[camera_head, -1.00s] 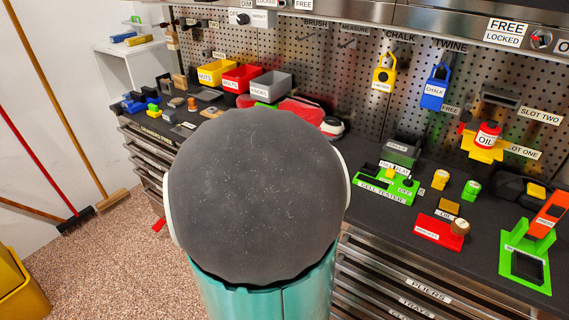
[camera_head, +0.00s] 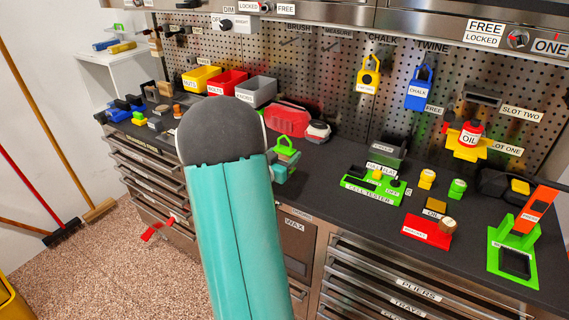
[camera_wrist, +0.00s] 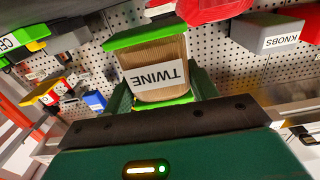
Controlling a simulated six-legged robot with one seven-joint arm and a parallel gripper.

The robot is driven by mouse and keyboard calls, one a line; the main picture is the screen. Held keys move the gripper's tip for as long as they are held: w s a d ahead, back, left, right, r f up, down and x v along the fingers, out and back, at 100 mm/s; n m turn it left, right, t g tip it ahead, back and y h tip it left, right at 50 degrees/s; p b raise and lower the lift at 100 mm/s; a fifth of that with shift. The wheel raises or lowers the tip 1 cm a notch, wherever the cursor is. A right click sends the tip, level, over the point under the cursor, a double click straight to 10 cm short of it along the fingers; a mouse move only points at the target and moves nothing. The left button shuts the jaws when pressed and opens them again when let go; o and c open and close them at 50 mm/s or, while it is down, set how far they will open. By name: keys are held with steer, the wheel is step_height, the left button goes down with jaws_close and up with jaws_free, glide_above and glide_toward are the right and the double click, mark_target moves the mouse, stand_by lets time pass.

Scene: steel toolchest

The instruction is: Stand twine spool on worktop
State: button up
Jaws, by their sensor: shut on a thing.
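The twine spool (camera_wrist: 155,68) has a tan wound body, green end flanges and a white TWINE label, which reads upside down in the wrist view. My gripper (camera_wrist: 160,85) is shut on it, with green fingers on both sides. In the head view my gripper (camera_head: 285,168) is at the front part of the dark worktop (camera_head: 330,185), and a bit of the spool's green flange (camera_head: 286,146) shows there. My arm hides part of this area. I cannot tell whether the spool touches the worktop.
A red case (camera_head: 287,120) lies behind my gripper, near the yellow, red and grey bins (camera_head: 256,91). A green cell tester (camera_head: 372,192) stands to the right. The worktop between gripper and tester is clear. Drawers (camera_head: 400,285) are below the front edge.

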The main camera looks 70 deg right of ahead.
steer(key=shift+w+d+f, duration=0.1)
steer(key=shift+d+f, duration=0.05)
steer(key=shift+f, duration=1.55)
steer(key=shift+f, duration=0.1)
steer(key=o, duration=1)
steer(key=shift+o, duration=0.2)
steer(key=shift+a, duration=0.25)
steer(key=w+a, duration=0.1)
steer(key=a, duration=1)
steer(key=shift+w+a, duration=0.2)
steer(key=shift+w, duration=0.2)
